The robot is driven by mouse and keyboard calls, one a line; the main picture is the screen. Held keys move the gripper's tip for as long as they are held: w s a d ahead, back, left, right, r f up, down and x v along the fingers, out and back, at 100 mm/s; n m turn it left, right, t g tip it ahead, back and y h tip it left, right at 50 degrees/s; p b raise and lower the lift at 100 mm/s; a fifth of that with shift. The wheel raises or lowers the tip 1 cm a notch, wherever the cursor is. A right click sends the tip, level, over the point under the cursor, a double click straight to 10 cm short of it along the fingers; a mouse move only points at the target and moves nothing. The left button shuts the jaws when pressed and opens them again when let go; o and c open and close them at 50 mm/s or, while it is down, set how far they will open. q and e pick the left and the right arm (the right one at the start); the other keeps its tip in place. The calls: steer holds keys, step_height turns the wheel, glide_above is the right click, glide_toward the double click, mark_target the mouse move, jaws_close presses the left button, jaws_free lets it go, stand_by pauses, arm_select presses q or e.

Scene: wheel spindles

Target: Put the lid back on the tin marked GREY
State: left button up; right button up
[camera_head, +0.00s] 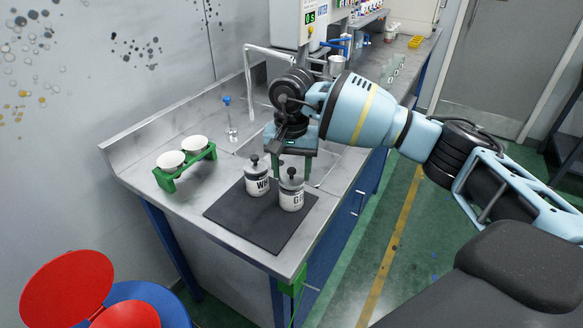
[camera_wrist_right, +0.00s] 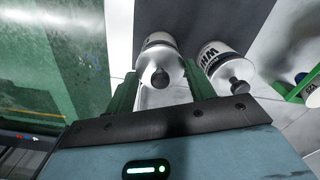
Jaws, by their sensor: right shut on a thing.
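The tin marked GREY (camera_head: 291,202), its label partly readable, stands upright on the dark mat; it also shows in the right wrist view (camera_wrist_right: 160,40). A grey lid with a black knob (camera_head: 291,173) is at its top; I cannot tell whether it is fully seated. My right gripper (camera_head: 292,172) has its green fingers on either side of this lid and is shut on it; the knob (camera_wrist_right: 160,78) shows between the fingers in the wrist view. A lidded tin marked WH (camera_head: 257,186) stands close to the left. My left gripper is not in view.
The dark mat (camera_head: 240,228) lies near the bench's front corner, with free room on its front part. A green stand (camera_head: 168,181) with two white cups is at the left. A blue-topped item (camera_head: 227,101) stands behind.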

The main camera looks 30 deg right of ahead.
steer(key=o, duration=1.5)
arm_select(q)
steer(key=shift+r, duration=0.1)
arm_select(e)
steer(key=shift+r, duration=0.1)
steer(key=shift+r+p, duration=0.85)
steer(key=shift+r, duration=2.6)
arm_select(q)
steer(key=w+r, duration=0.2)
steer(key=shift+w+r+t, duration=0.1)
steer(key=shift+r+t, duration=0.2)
arm_select(e)
jaws_close()
